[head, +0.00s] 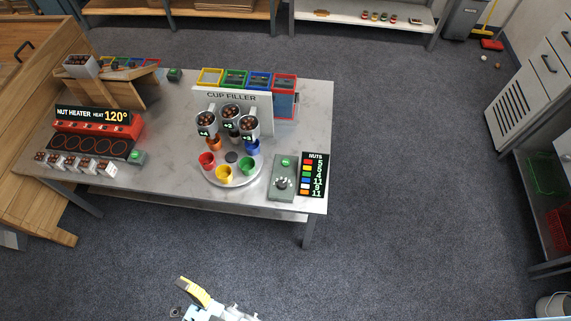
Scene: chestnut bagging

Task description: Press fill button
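The cup filler (232,98) stands on the grey table with several nut hoppers above a round turntable (212,177). A grey-green control box (275,195) sits to the right of the turntable. It has a small green button (286,162) near its far end and a dark knob (282,183) below. No label on the button is readable. My gripper (186,285) is at the bottom edge of the head view, well in front of the table and apart from the box. Its yellow part shows, but its fingertips are not clear.
Red, yellow and green cups (224,171) stand on the turntable. A black nuts board (314,174) lies right of the box. The nut heater (95,130) and a wooden stand (120,88) are on the left. The floor (400,200) to the right is clear.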

